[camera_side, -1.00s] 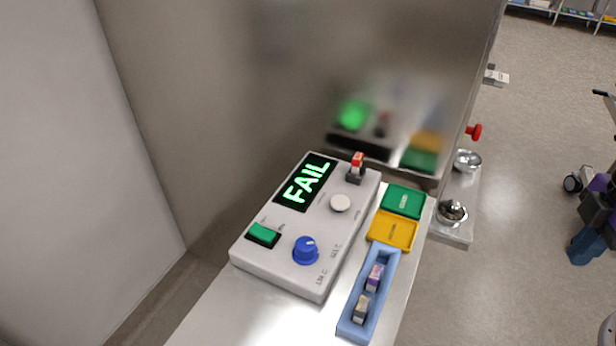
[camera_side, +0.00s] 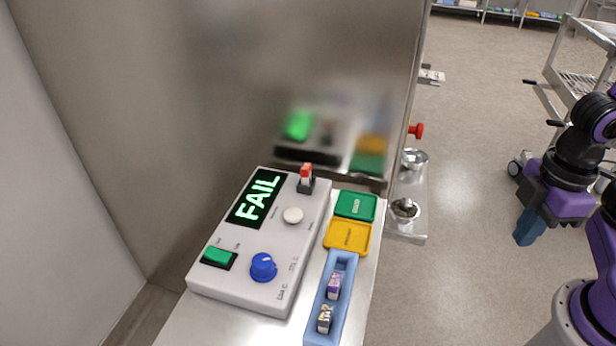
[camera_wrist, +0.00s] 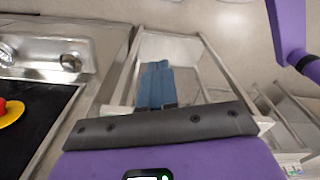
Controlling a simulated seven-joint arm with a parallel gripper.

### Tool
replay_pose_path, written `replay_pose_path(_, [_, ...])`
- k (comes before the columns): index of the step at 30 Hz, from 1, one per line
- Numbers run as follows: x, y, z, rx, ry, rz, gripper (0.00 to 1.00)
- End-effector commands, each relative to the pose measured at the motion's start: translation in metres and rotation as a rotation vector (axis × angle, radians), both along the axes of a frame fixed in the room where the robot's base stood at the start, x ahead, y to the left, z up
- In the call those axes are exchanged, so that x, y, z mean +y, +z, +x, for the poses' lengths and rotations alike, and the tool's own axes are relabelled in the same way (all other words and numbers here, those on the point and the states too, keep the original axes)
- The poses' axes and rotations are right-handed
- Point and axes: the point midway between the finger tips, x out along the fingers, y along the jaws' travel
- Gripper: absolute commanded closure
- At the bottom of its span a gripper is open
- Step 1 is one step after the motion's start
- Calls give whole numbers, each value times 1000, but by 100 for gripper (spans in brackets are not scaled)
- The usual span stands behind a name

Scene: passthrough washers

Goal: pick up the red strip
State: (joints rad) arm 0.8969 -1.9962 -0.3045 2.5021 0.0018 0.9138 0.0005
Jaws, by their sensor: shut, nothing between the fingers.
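A red-topped strip (camera_side: 306,171) stands upright in a dark slot at the back right corner of the white tester (camera_side: 235,282). The tester's screen (camera_side: 257,197) reads FAIL in green. Two other short strips, one purple-topped (camera_side: 334,286) and one whitish and dark (camera_side: 325,318), sit in the blue tray (camera_side: 347,262). My gripper (camera_side: 525,238) is at the right of the side view, well away from the tester, with its blue fingers pointing down. In the wrist view my gripper (camera_wrist: 155,68) has its fingers together with nothing between them.
A green square tray (camera_side: 357,205) and a yellow one (camera_side: 348,237) lie right of the tester. A metal wall panel stands behind. Metal bowls (camera_side: 404,208) sit on a ledge beyond it. A wire-shelf cart (camera_side: 580,75) stands behind my arm.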

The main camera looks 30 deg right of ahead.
Motion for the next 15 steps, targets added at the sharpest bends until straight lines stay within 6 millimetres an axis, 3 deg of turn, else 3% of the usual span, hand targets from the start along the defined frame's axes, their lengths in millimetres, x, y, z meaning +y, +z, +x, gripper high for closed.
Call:
replay_pose_path(7, [0,0,0,0,0,0,100])
replay_pose_path(12, [0,0,0,0,0,0,53])
replay_pose_path(15, [0,0,0,0,0,0,53])
